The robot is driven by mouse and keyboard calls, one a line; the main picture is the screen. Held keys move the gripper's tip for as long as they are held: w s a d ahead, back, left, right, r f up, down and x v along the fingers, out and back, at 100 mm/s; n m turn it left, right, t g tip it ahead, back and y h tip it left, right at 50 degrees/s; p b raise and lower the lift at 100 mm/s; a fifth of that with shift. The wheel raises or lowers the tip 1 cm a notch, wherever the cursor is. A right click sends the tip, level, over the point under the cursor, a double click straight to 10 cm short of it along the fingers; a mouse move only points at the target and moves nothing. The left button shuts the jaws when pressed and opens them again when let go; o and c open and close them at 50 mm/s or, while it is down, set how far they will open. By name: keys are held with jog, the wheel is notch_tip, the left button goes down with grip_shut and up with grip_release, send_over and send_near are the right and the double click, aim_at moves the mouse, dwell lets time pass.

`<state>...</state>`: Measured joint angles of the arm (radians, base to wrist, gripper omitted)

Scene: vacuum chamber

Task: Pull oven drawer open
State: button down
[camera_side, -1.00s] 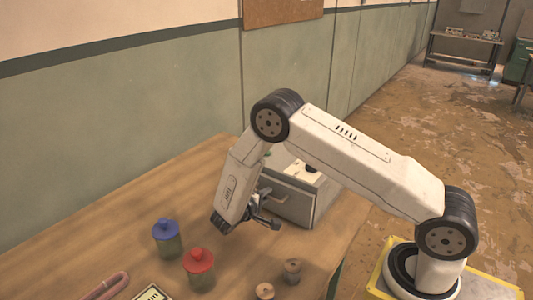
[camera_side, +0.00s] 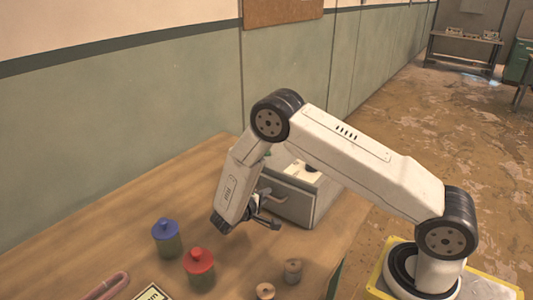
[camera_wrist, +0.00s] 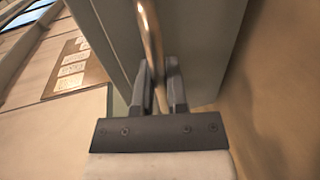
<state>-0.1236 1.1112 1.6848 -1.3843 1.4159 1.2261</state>
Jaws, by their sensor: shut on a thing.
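The oven drawer (camera_side: 291,204) is the grey front of a small box-shaped oven on the wooden table, partly hidden behind my arm. In the wrist view the grey drawer front (camera_wrist: 205,40) fills the upper middle, with a metal bar handle (camera_wrist: 150,40) running down it. My gripper (camera_wrist: 160,75) has its two dark fingers on either side of the lower part of the handle, shut on it. In the side view my gripper (camera_side: 250,222) is low in front of the oven's left part. How far the drawer stands open is hard to tell.
A blue-lidded jar (camera_side: 166,238) and a red-lidded jar (camera_side: 199,267) stand left of and in front of my gripper. Two small spools (camera_side: 293,271) (camera_side: 265,291), a pinkish tube (camera_side: 106,287) and a label card (camera_side: 151,293) lie near the front. The table's left side is clear.

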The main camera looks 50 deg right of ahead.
jog(key=shift+a, duration=0.1)
dwell(0.5)
jog(key=v, duration=0.2)
jog(key=f+v, duration=0.1)
jog(key=v, duration=0.1)
jog(key=shift+a+r, duration=0.1)
jog(key=shift+a, duration=0.15)
jog(key=c, duration=0.7)
grip_release()
jog(key=shift+r, duration=0.1)
